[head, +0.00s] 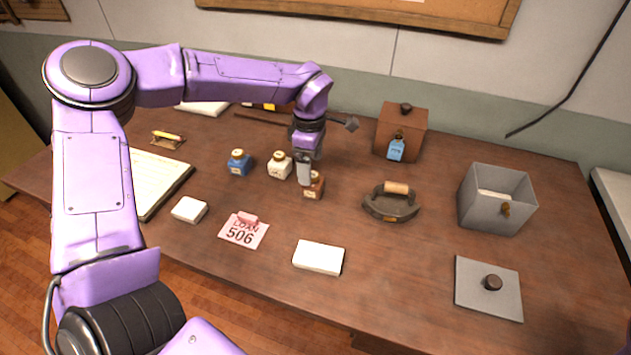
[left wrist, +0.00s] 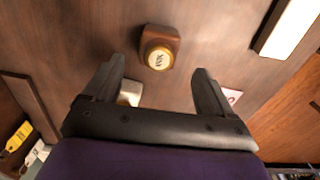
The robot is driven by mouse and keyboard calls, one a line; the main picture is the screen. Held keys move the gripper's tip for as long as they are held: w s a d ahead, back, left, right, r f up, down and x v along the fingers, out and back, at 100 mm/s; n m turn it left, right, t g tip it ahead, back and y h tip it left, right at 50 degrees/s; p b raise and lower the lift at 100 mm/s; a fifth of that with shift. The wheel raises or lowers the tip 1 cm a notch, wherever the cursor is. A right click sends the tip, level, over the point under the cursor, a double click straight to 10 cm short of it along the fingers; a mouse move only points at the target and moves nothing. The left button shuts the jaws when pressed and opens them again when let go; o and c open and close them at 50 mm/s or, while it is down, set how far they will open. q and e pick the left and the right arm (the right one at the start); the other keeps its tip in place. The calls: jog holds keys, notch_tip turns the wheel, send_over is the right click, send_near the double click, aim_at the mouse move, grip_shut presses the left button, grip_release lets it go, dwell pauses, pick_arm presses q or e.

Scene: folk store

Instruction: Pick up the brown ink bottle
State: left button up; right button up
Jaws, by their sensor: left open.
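The brown ink bottle (head: 314,186) stands on the wooden desk, partly hidden behind my left gripper (head: 304,180) in the head view. In the left wrist view the brown ink bottle (left wrist: 159,47) shows from above, with a cream cap. It lies beyond the open fingertips, roughly centred between them. My left gripper (left wrist: 158,75) is open and empty, pointing down, and also shows in that view. A blue ink bottle (head: 239,163) and a cream ink bottle (head: 280,166) stand to the left of the brown one. My right gripper is not in view.
A white block (head: 318,258) and a pink loan tag (head: 243,231) lie in front. A brown box (head: 400,132) and a grey open box (head: 496,200) stand right. A grey lid (head: 488,290) lies front right.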

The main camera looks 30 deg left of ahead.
aim_at(313, 174)
pick_arm(q)
jog(key=f, duration=0.3)
jog(key=f+p, duration=0.1)
jog(key=f, duration=0.2)
jog(key=shift+w+d+f, duration=0.2)
jog(key=shift+f, duration=0.1)
jog(key=shift+a+f, duration=0.1)
jog(key=shift+f, duration=0.2)
jog(key=c, duration=1.1)
